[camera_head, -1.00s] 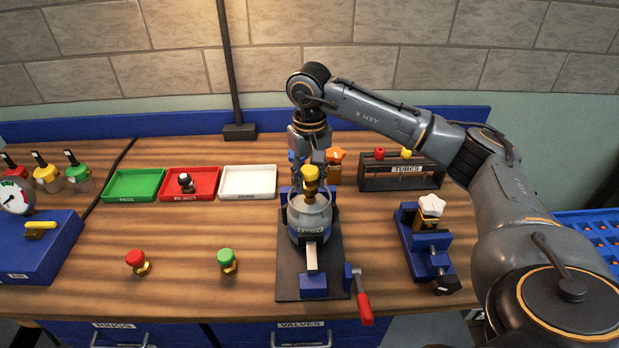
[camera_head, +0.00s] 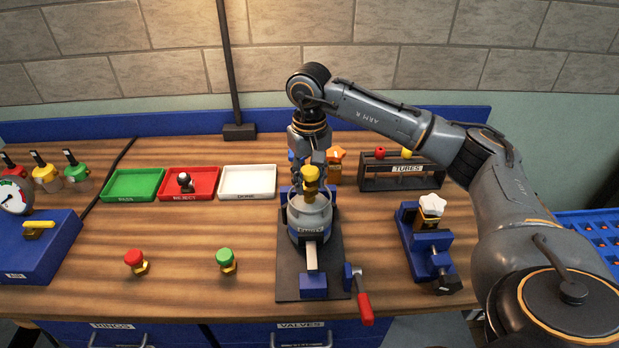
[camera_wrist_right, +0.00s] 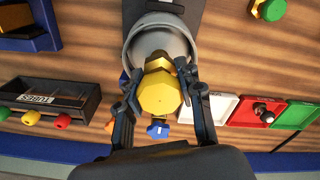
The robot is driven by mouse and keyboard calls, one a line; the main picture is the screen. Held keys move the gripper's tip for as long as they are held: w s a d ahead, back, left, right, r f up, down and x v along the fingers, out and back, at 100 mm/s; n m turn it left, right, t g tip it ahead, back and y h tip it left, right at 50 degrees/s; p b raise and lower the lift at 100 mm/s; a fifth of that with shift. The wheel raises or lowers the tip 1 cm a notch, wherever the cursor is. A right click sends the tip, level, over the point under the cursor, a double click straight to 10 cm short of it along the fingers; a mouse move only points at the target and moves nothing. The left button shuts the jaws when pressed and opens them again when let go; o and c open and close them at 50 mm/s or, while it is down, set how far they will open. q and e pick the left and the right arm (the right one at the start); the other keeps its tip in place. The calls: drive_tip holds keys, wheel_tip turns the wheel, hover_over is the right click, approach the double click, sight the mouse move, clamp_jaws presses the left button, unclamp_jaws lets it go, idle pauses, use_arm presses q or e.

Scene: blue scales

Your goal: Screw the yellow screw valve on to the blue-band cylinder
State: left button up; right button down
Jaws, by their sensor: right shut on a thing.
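The yellow screw valve (camera_head: 311,174) is upright over the mouth of the grey cylinder (camera_head: 309,214). A blue band with a label runs round the cylinder. My right gripper (camera_head: 310,165) comes down from above and is shut on the valve. In the right wrist view the valve's yellow knob (camera_wrist_right: 160,94) sits between the two fingers of the gripper (camera_wrist_right: 165,100), with the cylinder's pale top (camera_wrist_right: 155,35) behind it. The cylinder stands in a clamp on a dark base plate (camera_head: 291,262). Whether the valve's thread touches the cylinder's neck cannot be told. My left gripper is not in view.
A red valve (camera_head: 135,261) and a green valve (camera_head: 226,260) stand at the front left. Green, red and white trays (camera_head: 248,182) lie behind them. A blue vise with a white star knob (camera_head: 432,205) and a tubes rack (camera_head: 405,170) stand to the right.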

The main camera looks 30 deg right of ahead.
sight(309, 170)
drive_tip(key=shift+f+b, duration=0.85)
drive_tip(key=shift+f, duration=0.3)
drive_tip(key=c, duration=0.8)
unclamp_jaws()
drive_tip(key=shift+r, duration=0.25)
wheel_tip(309, 170, up, 12)
drive_tip(key=shift+f, duration=0.2)
drive_tip(key=shift+f, duration=0.15)
